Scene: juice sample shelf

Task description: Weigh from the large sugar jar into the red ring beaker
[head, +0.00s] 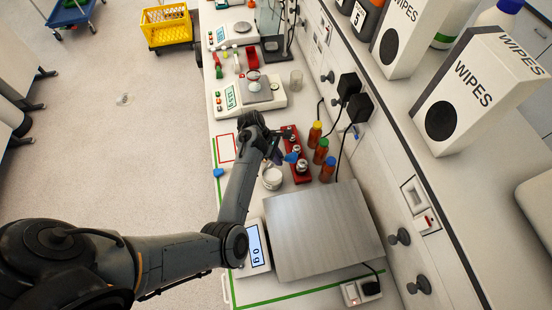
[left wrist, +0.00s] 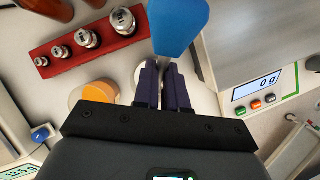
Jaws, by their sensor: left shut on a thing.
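My left gripper (head: 280,153) is over the counter by the red weight block, pointing down. It is shut on a blue scoop-like tool (left wrist: 180,28), whose blue part also shows in the head view (head: 291,157). A white round open jar (head: 272,179), probably the sugar jar, stands just in front of the gripper; in the left wrist view the fingers partly hide a pale round shape. A small vessel with a red band (head: 253,78), probably the red ring beaker, sits on the middle balance (head: 228,98). My right gripper is not in view.
A red block (head: 303,178) holds metal weights. Brown bottles with coloured caps (head: 322,152) stand to its right. A large flat scale (head: 325,230) reads 0 g. A clear beaker (head: 296,79) stands right of the middle balance. An orange disc (left wrist: 95,93) shows near the gripper.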

